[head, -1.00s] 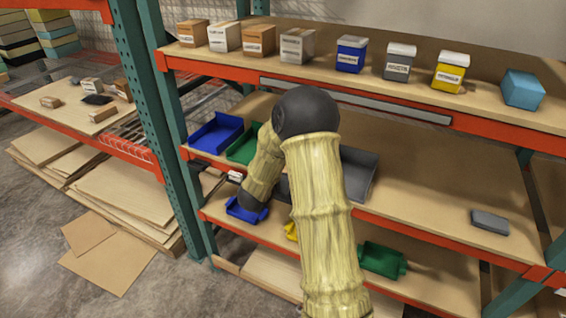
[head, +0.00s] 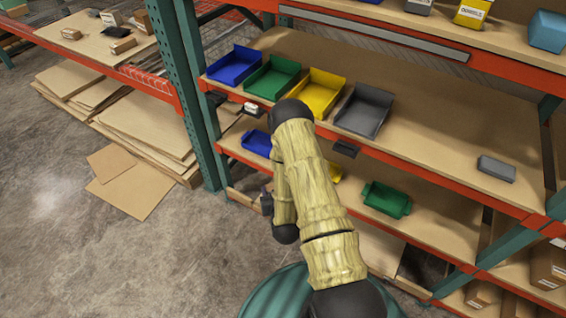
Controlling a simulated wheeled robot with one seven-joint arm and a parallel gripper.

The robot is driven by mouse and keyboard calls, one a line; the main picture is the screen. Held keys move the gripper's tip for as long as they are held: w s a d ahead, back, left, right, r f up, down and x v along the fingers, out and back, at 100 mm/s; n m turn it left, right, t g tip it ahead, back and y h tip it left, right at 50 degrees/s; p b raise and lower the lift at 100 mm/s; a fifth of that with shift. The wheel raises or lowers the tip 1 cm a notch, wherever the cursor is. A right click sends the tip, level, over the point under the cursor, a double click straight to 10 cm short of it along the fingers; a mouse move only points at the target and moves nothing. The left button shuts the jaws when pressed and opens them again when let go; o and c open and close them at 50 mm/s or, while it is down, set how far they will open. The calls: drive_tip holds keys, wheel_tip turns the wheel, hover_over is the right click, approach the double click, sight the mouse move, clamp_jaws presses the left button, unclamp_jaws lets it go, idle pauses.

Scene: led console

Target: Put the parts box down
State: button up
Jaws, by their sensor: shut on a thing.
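My gripper (head: 266,201) is small and dark in the head view, beside the pale ribbed forearm and in front of the lower shelf. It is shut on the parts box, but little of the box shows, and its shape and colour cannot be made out. The gripper is over the floor side of the shelf front, below the small blue bin (head: 257,143). My arm hides part of the shelf behind it.
On the middle shelf (head: 430,145) stand a blue bin (head: 234,65), a green bin (head: 272,77), a yellow bin (head: 320,93) and a grey bin (head: 364,109). A grey box (head: 497,168) lies at right, with bare board between. A green bin (head: 387,199) sits lower. A teal post (head: 188,75) stands left.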

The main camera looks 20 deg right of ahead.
drive_tip(key=s+a+f+n+y, duration=0.2)
drive_tip(key=s+a+f, duration=0.2)
drive_tip(key=f, duration=0.1)
drive_tip(key=shift+f, duration=0.3)
drive_tip(key=shift+w, duration=0.1)
drive_tip(key=shift+d, duration=0.15)
